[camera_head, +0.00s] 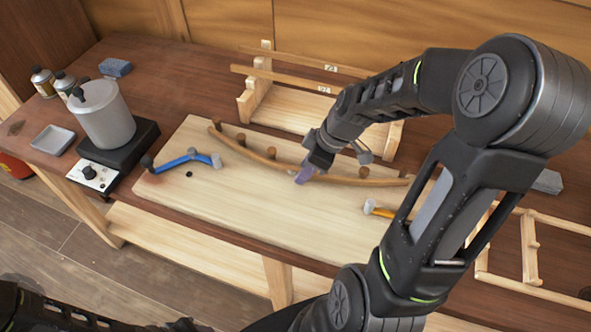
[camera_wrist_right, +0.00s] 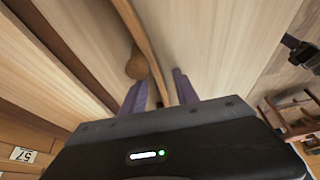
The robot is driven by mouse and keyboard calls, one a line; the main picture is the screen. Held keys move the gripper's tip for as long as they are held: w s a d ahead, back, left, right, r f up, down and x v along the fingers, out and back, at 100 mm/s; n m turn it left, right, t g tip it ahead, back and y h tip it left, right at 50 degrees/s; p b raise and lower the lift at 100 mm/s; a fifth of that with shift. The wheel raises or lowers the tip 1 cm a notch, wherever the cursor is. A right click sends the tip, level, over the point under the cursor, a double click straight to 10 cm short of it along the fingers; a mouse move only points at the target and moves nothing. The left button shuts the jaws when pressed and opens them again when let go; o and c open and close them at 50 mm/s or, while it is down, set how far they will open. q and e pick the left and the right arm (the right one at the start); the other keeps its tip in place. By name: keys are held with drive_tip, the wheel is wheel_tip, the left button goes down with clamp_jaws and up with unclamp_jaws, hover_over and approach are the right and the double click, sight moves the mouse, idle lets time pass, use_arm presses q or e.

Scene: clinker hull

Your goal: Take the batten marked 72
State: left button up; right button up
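A long, thin curved batten (camera_head: 250,152) lies along the pale board, bowed against several round pegs. No mark shows on it. My right gripper (camera_head: 305,174) reaches down over its middle. In the right wrist view the purple fingers (camera_wrist_right: 160,92) stand on either side of a batten (camera_wrist_right: 148,45), with gaps showing, so it is open. Two straight battens lie on the wooden rack at the back, an upper one (camera_head: 300,59) and a lower one (camera_head: 275,75). Both carry small white labels, too small to read surely. A label (camera_wrist_right: 22,154) in the wrist view seems to read 57. My left gripper is out of view.
The pale board (camera_head: 215,215) holds a blue tool (camera_head: 185,160) and an orange-handled tool (camera_head: 378,210). A grey pot (camera_head: 103,118) on a black heater, a tray (camera_head: 53,140) and bottles stand left. A wooden frame (camera_head: 530,250) lies right. The board's front is mostly clear.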

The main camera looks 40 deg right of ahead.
clamp_jaws()
drive_tip(key=shift+r, duration=0.1)
idle(0.7)
drive_tip(key=shift+r+p, duration=0.55)
drive_tip(key=shift+r, duration=0.2)
wheel_tip(320, 180, up, 6)
drive_tip(key=p, duration=0.3)
drive_tip(key=shift+f+p, duration=0.1)
drive_tip(key=shift+p, duration=0.25)
wheel_tip(320, 180, up, 4)
drive_tip(key=s+d+b, duration=0.4)
drive_tip(key=s+d, duration=0.6)
drive_tip(key=s, duration=0.4)
drive_tip(key=shift+s+d+r, duration=0.25)
drive_tip(key=shift+s, duration=0.1)
